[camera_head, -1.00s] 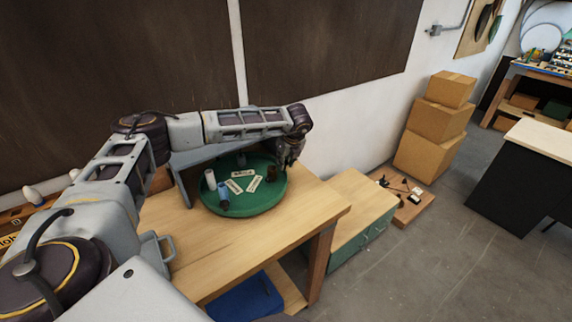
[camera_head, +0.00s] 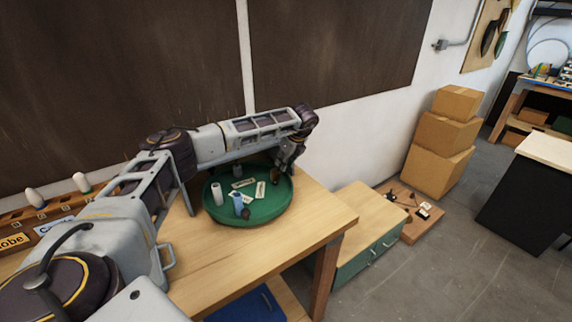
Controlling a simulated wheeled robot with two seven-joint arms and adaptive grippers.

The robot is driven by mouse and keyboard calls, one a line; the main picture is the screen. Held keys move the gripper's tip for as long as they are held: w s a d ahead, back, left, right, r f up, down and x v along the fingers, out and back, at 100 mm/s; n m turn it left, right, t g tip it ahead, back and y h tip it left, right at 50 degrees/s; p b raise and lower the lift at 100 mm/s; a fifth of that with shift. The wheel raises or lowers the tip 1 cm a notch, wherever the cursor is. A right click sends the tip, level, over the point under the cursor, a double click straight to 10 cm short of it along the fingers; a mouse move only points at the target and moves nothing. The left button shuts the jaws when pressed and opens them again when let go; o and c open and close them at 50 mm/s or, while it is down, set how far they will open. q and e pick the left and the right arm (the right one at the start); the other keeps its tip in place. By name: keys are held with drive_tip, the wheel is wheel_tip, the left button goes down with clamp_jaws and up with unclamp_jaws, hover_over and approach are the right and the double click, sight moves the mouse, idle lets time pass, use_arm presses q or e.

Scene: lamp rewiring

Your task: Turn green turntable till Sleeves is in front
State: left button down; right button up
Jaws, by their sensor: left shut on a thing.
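The green turntable (camera_head: 268,213) is a round tray with a raised rim on the wooden table. On it stand a white cylinder (camera_head: 217,193) at left, a blue cylinder (camera_head: 238,203) near the front with a small dark piece (camera_head: 245,213) beside it, and a grey piece (camera_head: 238,170) at the back. A brown piece (camera_head: 275,176) stands at the right. Several pale labels (camera_head: 240,184) lie around the middle; their writing is too small to read. My left gripper (camera_head: 283,170) is shut at the turntable's back right edge; its fingertips are partly hidden. My right gripper is not in view.
The wooden table (camera_head: 210,262) is bare in front of the turntable. A rack with name plates (camera_head: 55,222) stands at the left, partly behind my arm. A low green cabinet (camera_head: 365,225) and stacked cardboard boxes (camera_head: 445,145) stand to the right. The wall is close behind.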

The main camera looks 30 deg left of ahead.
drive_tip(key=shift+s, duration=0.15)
use_arm(q)
drive_tip(key=c, duration=1.5)
unclamp_jaws()
drive_tip(key=shift+o, duration=0.2)
drive_tip(key=shift+d, duration=0.1)
drive_tip(key=shift+r, duration=0.1)
drive_tip(key=v, duration=1.2)
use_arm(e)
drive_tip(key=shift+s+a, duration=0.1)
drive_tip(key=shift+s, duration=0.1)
